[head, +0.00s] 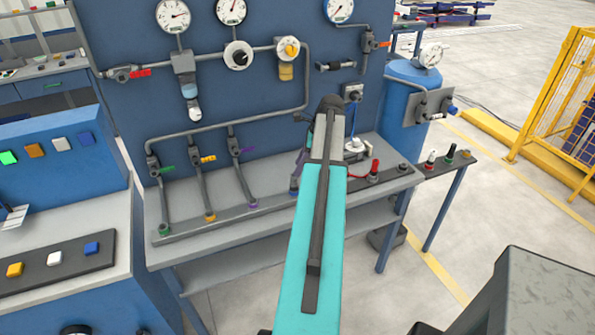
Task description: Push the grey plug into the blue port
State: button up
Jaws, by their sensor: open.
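My teal arm reaches up the middle of the head view toward the bench. My gripper (300,165) is at its far end, mostly hidden behind the arm; only dark parts show at the arm's left edge. It is open, over the bench. I cannot surely pick out the grey plug; a small dark grey fitting (403,167) stands at the bench's right end. I cannot surely pick out the blue port either; an upright pale metal fitting with blue on it (355,146) stands right of the arm, near the back panel. My arm hides part of the bench.
A red plug (375,170) with a red cable stands on the bench. A side shelf (440,167) holds white, green and dark fittings. Pipes with coloured valves (207,160) fill the bench's left. A blue tank (405,95) stands behind right, and a button console (60,250) at left.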

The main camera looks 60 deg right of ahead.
jog(key=b+v, duration=0.2)
jog(key=v, duration=0.7)
jog(key=shift+r, duration=0.3)
jog(key=shift+s, duration=0.1)
dwell(0.4)
